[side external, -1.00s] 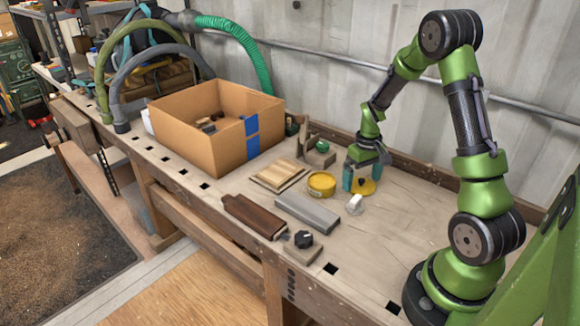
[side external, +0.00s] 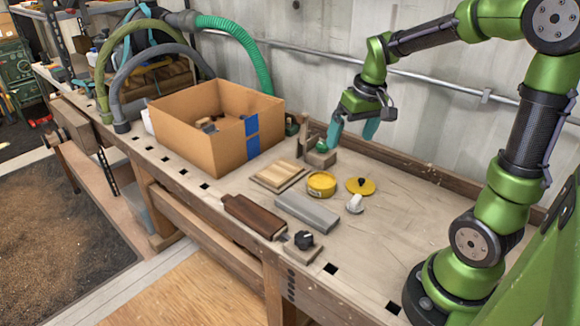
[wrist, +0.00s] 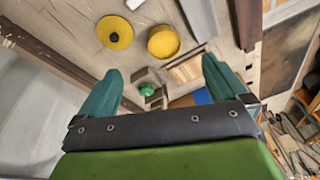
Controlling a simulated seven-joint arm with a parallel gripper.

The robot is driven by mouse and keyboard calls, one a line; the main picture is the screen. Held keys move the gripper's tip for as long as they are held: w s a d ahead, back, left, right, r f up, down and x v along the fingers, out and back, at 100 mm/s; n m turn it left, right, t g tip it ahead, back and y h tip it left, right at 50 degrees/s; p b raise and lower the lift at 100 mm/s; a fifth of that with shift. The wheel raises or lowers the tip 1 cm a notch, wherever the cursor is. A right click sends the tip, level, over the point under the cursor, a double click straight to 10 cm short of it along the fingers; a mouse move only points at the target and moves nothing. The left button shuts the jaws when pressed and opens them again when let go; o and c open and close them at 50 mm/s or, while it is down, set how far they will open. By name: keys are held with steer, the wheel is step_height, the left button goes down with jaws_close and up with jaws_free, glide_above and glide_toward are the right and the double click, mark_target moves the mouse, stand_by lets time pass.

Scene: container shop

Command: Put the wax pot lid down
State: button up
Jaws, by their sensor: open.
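The wax pot lid (side external: 361,186) is a flat yellow disc with a dark knob. It lies on the bench, knob up, to the right of the open yellow wax pot (side external: 321,184) and apart from it. In the wrist view the lid (wrist: 115,32) and the pot (wrist: 163,42) are both clear of my fingers. My gripper (side external: 352,131) is open and empty, raised above the bench behind the pot and lid. Its teal fingers also show spread wide in the wrist view (wrist: 160,88).
A large cardboard box (side external: 205,135) stands to the left. A wooden stand with a green knob (side external: 322,145) is close to my gripper. A wooden panel (side external: 279,175), a grey bar (side external: 307,211), a brown block (side external: 254,215) and a white item (side external: 355,203) lie nearby. The bench's right side is clear.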

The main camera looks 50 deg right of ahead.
steer(key=s+a+r+t+y, duration=0.1)
steer(key=s+a, duration=0.3)
steer(key=a, duration=0.4)
steer(key=s+a+r+t+y, duration=0.1)
steer(key=s+a+r+t, duration=0.2)
steer(key=a, duration=0.5)
steer(key=shift+s+r+t, duration=0.4)
steer(key=shift+s+r, duration=0.35)
steer(key=shift+s, duration=0.05)
